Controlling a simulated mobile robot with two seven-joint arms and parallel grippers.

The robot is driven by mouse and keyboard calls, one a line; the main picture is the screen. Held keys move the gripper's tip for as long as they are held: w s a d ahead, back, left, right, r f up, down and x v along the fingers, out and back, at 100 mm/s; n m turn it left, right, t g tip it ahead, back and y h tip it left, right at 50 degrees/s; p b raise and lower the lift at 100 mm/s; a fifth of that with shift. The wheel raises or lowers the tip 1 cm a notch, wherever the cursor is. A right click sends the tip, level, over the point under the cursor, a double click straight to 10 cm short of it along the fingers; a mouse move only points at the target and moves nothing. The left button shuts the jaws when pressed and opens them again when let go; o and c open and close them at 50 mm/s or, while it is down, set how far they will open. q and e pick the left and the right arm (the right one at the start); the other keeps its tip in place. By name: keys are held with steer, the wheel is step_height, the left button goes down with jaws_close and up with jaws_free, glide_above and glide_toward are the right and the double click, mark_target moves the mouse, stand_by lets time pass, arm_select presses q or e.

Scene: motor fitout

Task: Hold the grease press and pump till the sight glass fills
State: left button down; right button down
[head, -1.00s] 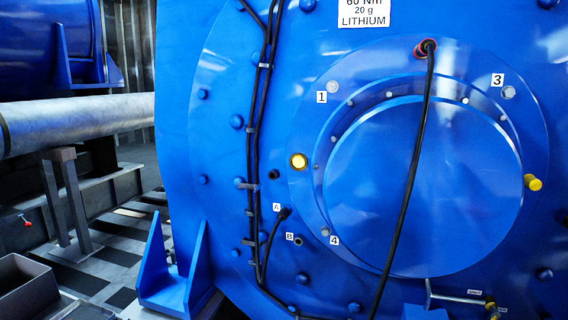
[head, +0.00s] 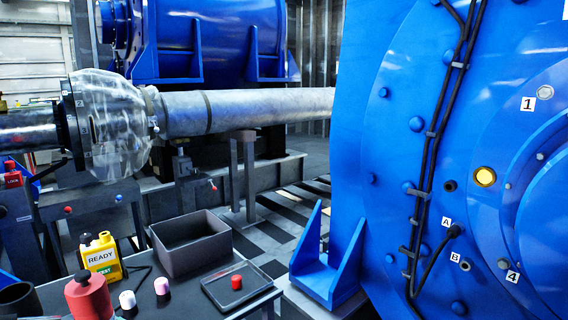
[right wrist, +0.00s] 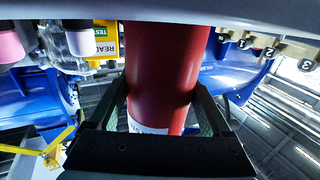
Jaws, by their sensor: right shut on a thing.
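A red cylinder, which looks like the body of the grease press (right wrist: 163,62), fills the middle of the right wrist view. A white label shows low on it. My right gripper (right wrist: 161,95) is shut on it, one finger on each side. In the head view a red canister with a round cap (head: 88,295) stands at the bottom left edge and looks like the same press; its lower part is cut off. A round yellow sight glass or plug (head: 484,177) sits on the blue motor's end face (head: 400,150). My left gripper is in neither view.
A bench holds a yellow READY tester (head: 101,256), white and pink-capped bottles (head: 127,300), a grey bin (head: 190,242) and a shallow tray (head: 222,288) with a red cap (head: 236,282). Numbered brass fittings (right wrist: 268,45) show in the right wrist view.

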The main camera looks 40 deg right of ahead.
jaws_free()
steer(key=shift+s, duration=0.1)
steer(key=v, duration=1.2)
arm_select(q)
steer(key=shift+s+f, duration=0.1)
arm_select(e)
steer(key=shift+d, duration=0.1)
